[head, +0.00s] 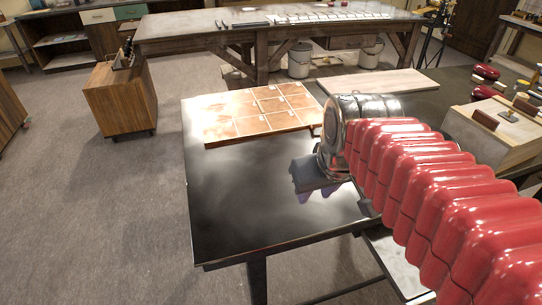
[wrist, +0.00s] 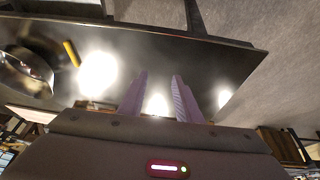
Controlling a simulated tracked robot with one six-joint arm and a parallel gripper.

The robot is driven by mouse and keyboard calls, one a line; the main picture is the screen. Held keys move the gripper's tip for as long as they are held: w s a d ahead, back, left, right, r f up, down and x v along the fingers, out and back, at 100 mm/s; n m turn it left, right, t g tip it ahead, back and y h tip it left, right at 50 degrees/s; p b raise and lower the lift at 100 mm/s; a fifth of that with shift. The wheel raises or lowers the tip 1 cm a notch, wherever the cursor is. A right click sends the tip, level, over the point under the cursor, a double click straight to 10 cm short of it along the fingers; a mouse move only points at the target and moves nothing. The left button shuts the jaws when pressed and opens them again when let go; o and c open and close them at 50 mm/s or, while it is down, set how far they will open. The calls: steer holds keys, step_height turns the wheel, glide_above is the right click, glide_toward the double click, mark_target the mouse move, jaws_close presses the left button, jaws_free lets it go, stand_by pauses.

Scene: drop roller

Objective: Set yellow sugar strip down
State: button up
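The yellow sugar strip (wrist: 72,53) shows in the wrist view as a short stick on the dark glossy table (wrist: 190,55), left of my fingers and apart from them. I cannot make it out in the head view, where my red-sleeved arm covers part of the table. My gripper (wrist: 155,80) has two pale purple fingers with a clear gap between them and nothing in it. In the head view my gripper (head: 318,196) is over the dark table (head: 225,215), pointing toward its near side.
A shiny round metal thing (wrist: 25,72) is left of the strip in the wrist view. A tiled copper-coloured board (head: 262,112) lies at the table's back left, and a pale wooden board (head: 385,83) behind. A wooden box (head: 500,132) stands at right. The table's front left is clear.

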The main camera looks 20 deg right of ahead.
steer(key=s+a+f, duration=0.2)
steer(key=s+a, duration=0.2)
steer(key=shift+s+a+f+t+y, duration=0.2)
steer(key=shift+s+t+y, duration=0.1)
steer(key=shift+t, duration=0.1)
stand_by(0.4)
